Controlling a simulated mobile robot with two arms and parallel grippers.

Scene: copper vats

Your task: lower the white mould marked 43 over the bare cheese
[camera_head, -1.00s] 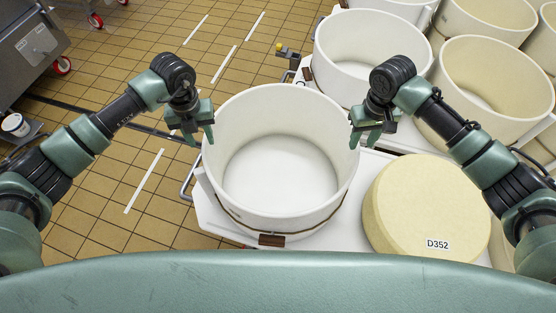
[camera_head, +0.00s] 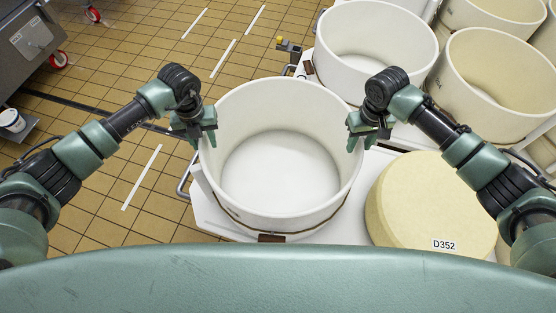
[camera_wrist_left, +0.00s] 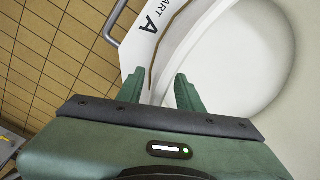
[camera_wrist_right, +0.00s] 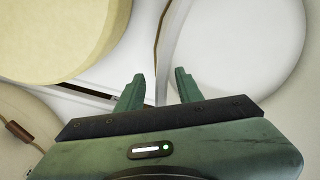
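A large round white mould (camera_head: 215,170) with a brown strap stands on a white cart in the middle of the head view. It looks empty, with a pale floor inside. No 43 shows on it. The bare cheese (camera_head: 425,200), a yellow wheel labelled D352, lies to its right and also shows in the right wrist view (camera_wrist_right: 50,35). My left gripper (camera_head: 197,133) is at the mould's left rim, and my right gripper (camera_head: 362,136) is at its right rim. In both wrist views the fingers are apart, with the mould's wall between or just beyond them; contact cannot be told.
Another white mould (camera_head: 330,60) stands behind, and several cream moulds (camera_head: 454,75) stand at the back right. The cart (camera_head: 210,212) reads ART A in the left wrist view, with a metal handle (camera_head: 183,184) on its left.

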